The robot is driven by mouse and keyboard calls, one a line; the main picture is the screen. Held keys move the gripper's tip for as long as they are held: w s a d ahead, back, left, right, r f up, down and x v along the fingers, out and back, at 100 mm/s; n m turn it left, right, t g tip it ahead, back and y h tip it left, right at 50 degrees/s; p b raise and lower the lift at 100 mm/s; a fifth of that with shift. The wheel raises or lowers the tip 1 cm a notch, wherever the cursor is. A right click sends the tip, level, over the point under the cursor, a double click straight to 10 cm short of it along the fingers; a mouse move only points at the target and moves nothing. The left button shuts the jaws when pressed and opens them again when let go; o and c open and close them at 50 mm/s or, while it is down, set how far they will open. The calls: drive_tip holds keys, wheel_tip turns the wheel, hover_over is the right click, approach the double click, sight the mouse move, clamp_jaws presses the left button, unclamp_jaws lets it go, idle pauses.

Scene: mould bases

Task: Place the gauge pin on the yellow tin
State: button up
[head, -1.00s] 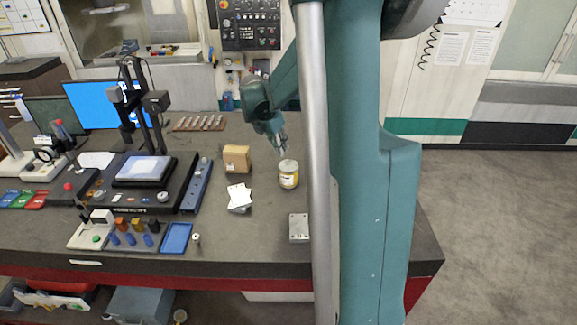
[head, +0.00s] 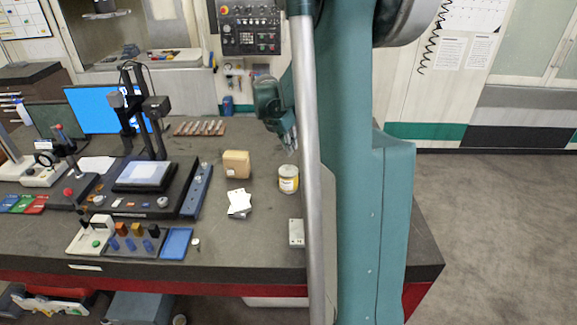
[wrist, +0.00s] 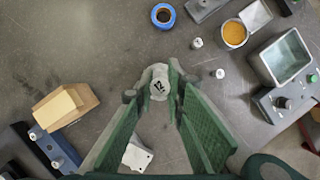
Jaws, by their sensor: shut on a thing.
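The yellow tin (head: 288,180), a short round tin with a pale lid and yellow label band, stands upright on the bench right of the cardboard box. My gripper (head: 291,147) is just above the tin in the head view, partly behind my own pole. In the wrist view my gripper (wrist: 157,88) has its green fingers shut on the gauge pin (wrist: 159,89), seen end-on as a pale round face with a dark "12". The pin's length is hidden. A pale rounded surface shows behind it; I cannot tell whether pin and tin touch.
A grey metal block (head: 296,232) is nearer the front edge. In the wrist view, a blue ring (wrist: 163,15), an orange-filled round container (wrist: 234,34) and an open grey box (wrist: 284,57) lie beyond.

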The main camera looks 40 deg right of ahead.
drive_tip(key=shift+f, duration=2.2)
drive_tip(key=shift+f, duration=2.1)
drive_tip(key=shift+f, duration=0.1)
drive_tip(key=o, duration=0.4)
drive_tip(key=shift+f, duration=0.1)
drive_tip(key=o, duration=0.5)
drive_tip(key=shift+r, duration=0.3)
drive_tip(key=shift+v, duration=5.9)
